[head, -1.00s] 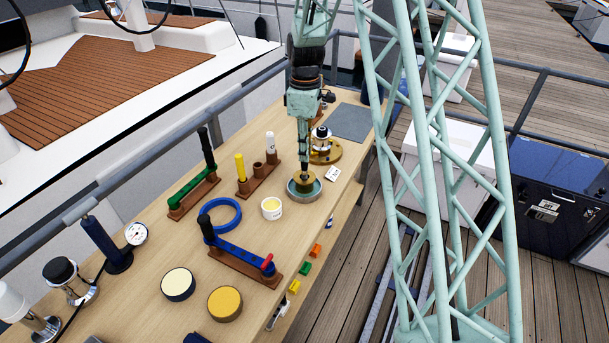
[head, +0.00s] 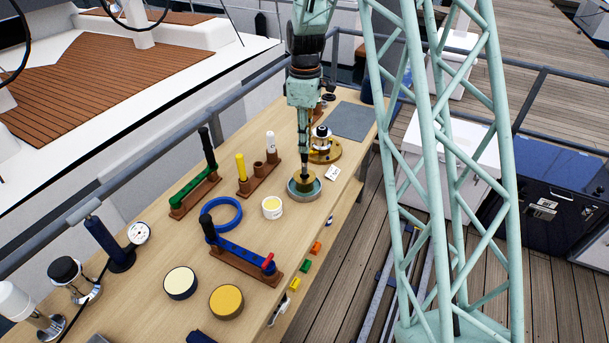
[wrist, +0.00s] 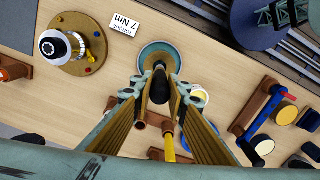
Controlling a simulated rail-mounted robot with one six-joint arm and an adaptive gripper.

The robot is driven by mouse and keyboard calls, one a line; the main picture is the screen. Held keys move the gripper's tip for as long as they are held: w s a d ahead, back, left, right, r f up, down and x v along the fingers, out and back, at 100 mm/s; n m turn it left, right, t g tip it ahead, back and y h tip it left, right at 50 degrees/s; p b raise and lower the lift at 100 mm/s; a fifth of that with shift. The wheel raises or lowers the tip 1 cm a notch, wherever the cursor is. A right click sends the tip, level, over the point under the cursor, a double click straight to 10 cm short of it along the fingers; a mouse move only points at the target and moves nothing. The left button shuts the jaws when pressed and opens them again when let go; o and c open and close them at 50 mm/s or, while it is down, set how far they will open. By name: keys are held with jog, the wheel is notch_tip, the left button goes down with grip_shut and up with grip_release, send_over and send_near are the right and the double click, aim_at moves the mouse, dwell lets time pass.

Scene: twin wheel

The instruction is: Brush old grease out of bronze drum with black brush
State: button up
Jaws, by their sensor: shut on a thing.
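The brush's lower end reaches down to the drum. Whether its bristles touch the inside is hidden. The teal dish (wrist: 142,58) shows around the brush tip in the wrist view, where the brush and fingers cover most of the drum.
A white torque card (head: 332,173) and a brass-flanged hub (head: 325,155) stand close behind the dish. A white grease tub (head: 272,207), blue ring (head: 221,213), brown rack with a yellow tool (head: 241,170) and blue-topped rack (head: 245,262) stand left and in front.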

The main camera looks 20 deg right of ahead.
jog(key=shift+r, duration=0.65)
dwell(0.3)
jog(key=shift+r+p, duration=1.15)
jog(key=shift+r, duration=0.85)
jog(key=shift+a+f, duration=0.1)
